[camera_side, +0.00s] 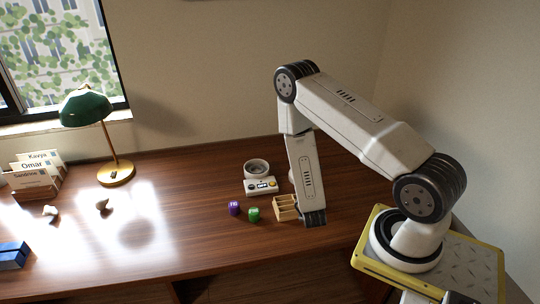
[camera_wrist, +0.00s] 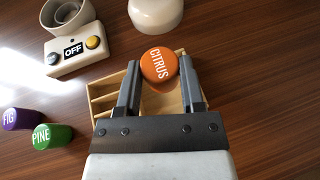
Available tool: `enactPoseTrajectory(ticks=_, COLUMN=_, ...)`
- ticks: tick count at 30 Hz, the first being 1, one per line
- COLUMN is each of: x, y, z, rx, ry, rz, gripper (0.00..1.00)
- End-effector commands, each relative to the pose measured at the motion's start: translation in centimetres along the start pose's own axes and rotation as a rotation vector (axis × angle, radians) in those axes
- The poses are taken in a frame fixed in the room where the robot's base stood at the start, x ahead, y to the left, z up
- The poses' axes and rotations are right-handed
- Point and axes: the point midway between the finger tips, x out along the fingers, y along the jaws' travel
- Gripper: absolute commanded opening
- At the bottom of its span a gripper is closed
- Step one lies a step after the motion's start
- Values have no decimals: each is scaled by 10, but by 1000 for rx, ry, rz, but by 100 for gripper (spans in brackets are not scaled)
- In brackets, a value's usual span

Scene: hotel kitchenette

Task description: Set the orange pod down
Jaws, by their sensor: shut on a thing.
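The orange pod (camera_wrist: 159,65), labelled CITRUS, is between my gripper's fingertips in the wrist view. My gripper (camera_wrist: 160,78) is shut on it, over the light wooden rack (camera_wrist: 103,90) with compartments. I cannot tell whether the pod touches the rack. In the side view my gripper (camera_side: 315,219) is at the right end of the wooden rack (camera_side: 284,208), and the orange pod is hidden there.
A purple FIG pod (camera_wrist: 22,118) and a green PINE pod (camera_wrist: 52,136) stand left of the rack. Behind are a switch box reading OFF (camera_wrist: 73,49) and a white ring-shaped holder (camera_wrist: 68,14). A white round object (camera_wrist: 156,12) is beyond the rack. A lamp (camera_side: 117,172) stands far left.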

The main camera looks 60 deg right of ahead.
Motion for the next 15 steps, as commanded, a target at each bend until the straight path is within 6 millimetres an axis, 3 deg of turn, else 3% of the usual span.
enactPoseTrajectory(ticks=7, x=1, y=0, z=-3, rx=0, ry=0, rz=0, gripper=0)
enactPoseTrajectory(ticks=15, x=9, y=0, z=-23, rx=-1, ry=0, rz=0, gripper=0)
